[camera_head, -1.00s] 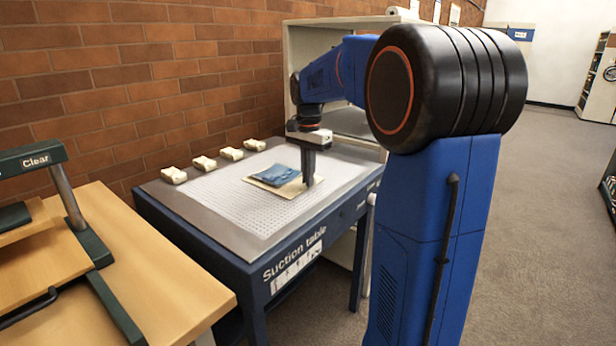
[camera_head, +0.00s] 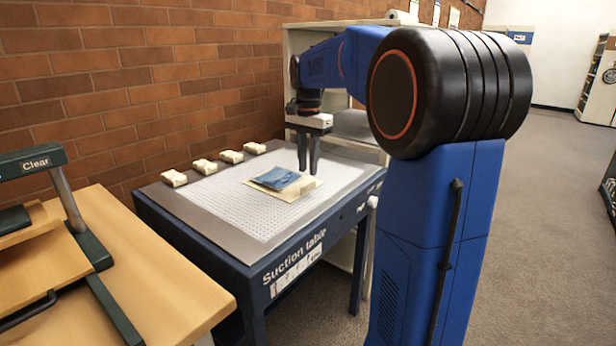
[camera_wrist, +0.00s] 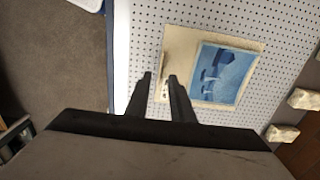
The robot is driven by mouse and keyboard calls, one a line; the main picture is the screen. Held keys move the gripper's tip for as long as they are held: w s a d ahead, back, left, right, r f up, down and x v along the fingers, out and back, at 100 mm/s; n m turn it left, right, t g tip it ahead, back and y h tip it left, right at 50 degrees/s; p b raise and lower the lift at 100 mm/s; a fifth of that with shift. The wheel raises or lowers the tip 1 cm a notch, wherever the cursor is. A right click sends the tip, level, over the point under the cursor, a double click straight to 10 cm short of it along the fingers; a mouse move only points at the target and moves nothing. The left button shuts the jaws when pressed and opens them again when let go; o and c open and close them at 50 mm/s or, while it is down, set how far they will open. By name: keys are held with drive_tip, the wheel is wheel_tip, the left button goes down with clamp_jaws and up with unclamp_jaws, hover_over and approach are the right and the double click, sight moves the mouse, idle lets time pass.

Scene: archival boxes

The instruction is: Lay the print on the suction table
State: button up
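The print is a blue picture on a cream mount (camera_head: 286,187), lying flat on the white perforated top of the suction table (camera_head: 235,212). In the wrist view the print (camera_wrist: 222,74) shows whole, apart from a small part of its edge near the fingers. A narrow raised cream strip sits along its near edge. My gripper (camera_head: 309,173) is above this edge, with its fingers pointing down. In the wrist view my gripper (camera_wrist: 160,76) is open, with a clear gap between the fingertips and nothing held.
Several small cream weights (camera_head: 203,166) stand in a row along the table's wall side. A wooden bench (camera_head: 150,270) with a green-framed stand marked Clear (camera_head: 45,160) is at the left. A brick wall rises behind; open carpet lies to the right.

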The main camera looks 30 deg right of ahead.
wheel_tip(320, 180, up, 7)
idle(0.3)
drive_tip(key=s+a+f+n+t, duration=0.1)
drive_tip(key=s+a+f+n, duration=0.3)
drive_tip(key=s+f, duration=0.3)
drive_tip(key=s+a+f+n+t, duration=0.2)
drive_tip(key=s+a+f+n, duration=0.3)
drive_tip(key=s, duration=0.8)
drive_tip(key=s+a+f+n+t, duration=0.1)
drive_tip(key=s+a+f+n, duration=0.4)
drive_tip(key=s+f, duration=0.3)
drive_tip(key=shift+s+a+f+t, duration=0.4)
drive_tip(key=shift+s+a, duration=0.5)
drive_tip(key=shift+s, duration=0.2)
drive_tip(key=shift+r, duration=0.1)
